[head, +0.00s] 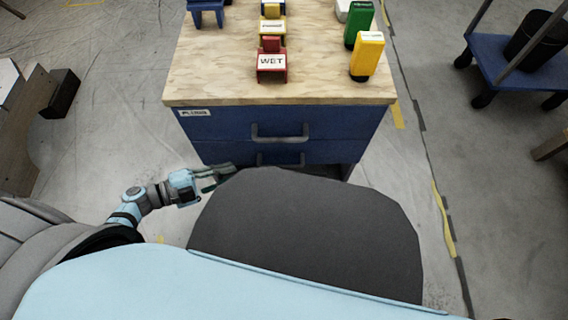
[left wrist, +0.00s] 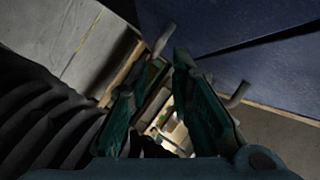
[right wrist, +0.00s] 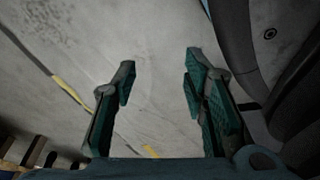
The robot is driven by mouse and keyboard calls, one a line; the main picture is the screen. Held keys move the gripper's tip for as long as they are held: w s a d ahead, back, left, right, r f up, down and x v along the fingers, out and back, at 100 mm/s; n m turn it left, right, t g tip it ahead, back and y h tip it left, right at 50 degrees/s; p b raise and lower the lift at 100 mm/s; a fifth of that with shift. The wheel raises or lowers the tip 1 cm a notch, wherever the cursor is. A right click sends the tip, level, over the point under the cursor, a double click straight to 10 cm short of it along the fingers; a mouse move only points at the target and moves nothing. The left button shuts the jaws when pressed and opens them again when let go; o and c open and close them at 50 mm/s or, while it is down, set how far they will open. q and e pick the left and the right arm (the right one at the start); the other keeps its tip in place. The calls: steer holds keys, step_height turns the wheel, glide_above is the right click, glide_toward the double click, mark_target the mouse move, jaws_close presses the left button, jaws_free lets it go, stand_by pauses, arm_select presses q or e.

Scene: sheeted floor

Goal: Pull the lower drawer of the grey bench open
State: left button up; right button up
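The bench (head: 280,88) has a light wooden top and a blue drawer front. Its upper drawer (head: 230,124) and lower drawer (head: 225,152) look shut in the head view. The lower handle (head: 281,160) is partly hidden by my dark body. My left gripper (head: 222,172) is at the lower drawer's left side, close to the front. In the left wrist view its fingers (left wrist: 168,66) are apart, and ends of a grey handle (left wrist: 237,95) show beside them. I cannot tell whether the bar is between them. My right gripper (right wrist: 158,75) is open and empty over the floor.
A red block marked WET (head: 272,66), a green bottle (head: 360,24) and a yellow bottle (head: 367,56) stand on the bench top. A blue cart (head: 505,70) is at the right. A wooden piece of furniture (head: 30,120) is at the left. Floor beside the bench is clear.

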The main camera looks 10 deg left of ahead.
mark_target(271, 168)
arm_select(q)
steer(key=shift+m+g+h, duration=0.5)
steer(key=shift+m+g, duration=0.1)
steer(key=shift+m, duration=0.2)
steer(key=b+x, duration=0.1)
steer(key=x, duration=0.8)
steer(key=b+x, duration=0.1)
steer(key=x, duration=0.3)
steer(key=shift+s+d+r+b, duration=0.2)
steer(key=shift+s+d+b, duration=0.1)
steer(key=shift+d, duration=0.15)
steer(key=shift+w+d+f, duration=0.1)
steer(key=shift+w+d, duration=0.25)
steer(key=shift+d, duration=0.2)
arm_select(e)
steer(key=shift+t, duration=0.3)
steer(key=w, duration=0.1)
steer(key=w+a+r, duration=0.1)
steer(key=w, duration=0.3)
steer(key=shift+a+r, duration=0.15)
arm_select(q)
jaws_close()
